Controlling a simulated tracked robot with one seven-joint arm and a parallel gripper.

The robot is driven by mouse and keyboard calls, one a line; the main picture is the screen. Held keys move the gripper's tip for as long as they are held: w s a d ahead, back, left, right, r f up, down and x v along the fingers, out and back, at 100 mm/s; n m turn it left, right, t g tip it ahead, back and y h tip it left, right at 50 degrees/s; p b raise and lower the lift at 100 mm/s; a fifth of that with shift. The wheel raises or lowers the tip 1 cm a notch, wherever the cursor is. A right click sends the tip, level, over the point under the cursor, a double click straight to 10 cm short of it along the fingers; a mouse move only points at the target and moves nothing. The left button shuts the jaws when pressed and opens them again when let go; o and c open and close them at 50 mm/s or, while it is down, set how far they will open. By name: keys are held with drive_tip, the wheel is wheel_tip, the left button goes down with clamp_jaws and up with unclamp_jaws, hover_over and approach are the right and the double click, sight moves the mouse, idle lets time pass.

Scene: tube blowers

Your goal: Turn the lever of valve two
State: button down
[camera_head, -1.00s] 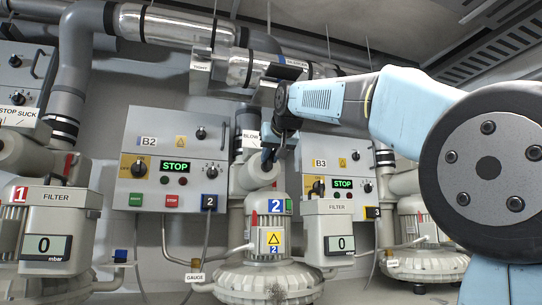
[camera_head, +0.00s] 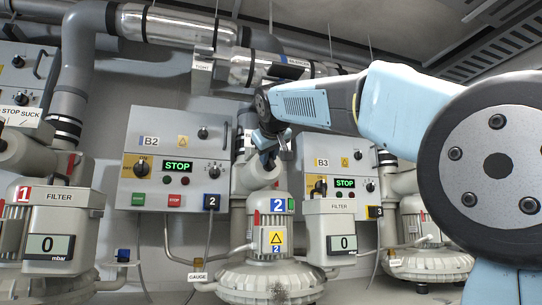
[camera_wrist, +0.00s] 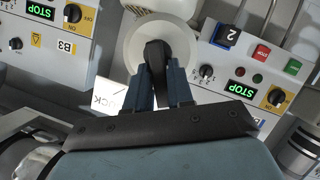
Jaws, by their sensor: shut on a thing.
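Valve two (camera_head: 252,179) is the pale round pipe fitting above the blower marked 2 (camera_head: 270,240). In the wrist view its pale round face (camera_wrist: 185,35) lies straight ahead, with a black lever (camera_wrist: 156,52) standing out from it. My gripper (camera_wrist: 160,75) is shut on this lever, one blue finger on each side of it. In the camera_head view my gripper (camera_head: 268,158) is at the upper front of the valve, and the lever is mostly hidden behind it.
Control box B2 (camera_head: 150,155) is left of the valve and box B3 (camera_head: 338,175) right of it; both displays read STOP. A filter housing (camera_head: 328,222) reading 0 stands close on the right. Metal pipes (camera_head: 180,28) run overhead.

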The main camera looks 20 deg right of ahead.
drive_tip(key=shift+a+f+n+h, duration=0.2)
drive_tip(key=shift+n+h, duration=0.15)
drive_tip(key=shift+n, duration=0.2)
drive_tip(key=shift+a+f+n+h, duration=0.15)
drive_tip(key=shift+n+h, duration=0.2)
drive_tip(key=shift+n, duration=0.2)
drive_tip(key=c, duration=1.1)
unclamp_jaws()
drive_tip(key=shift+r, duration=0.1)
drive_tip(key=v, duration=1.3)
drive_tip(key=shift+s+a+f, duration=0.15)
drive_tip(key=shift+s+f, duration=0.1)
drive_tip(key=shift+s, duration=0.15)
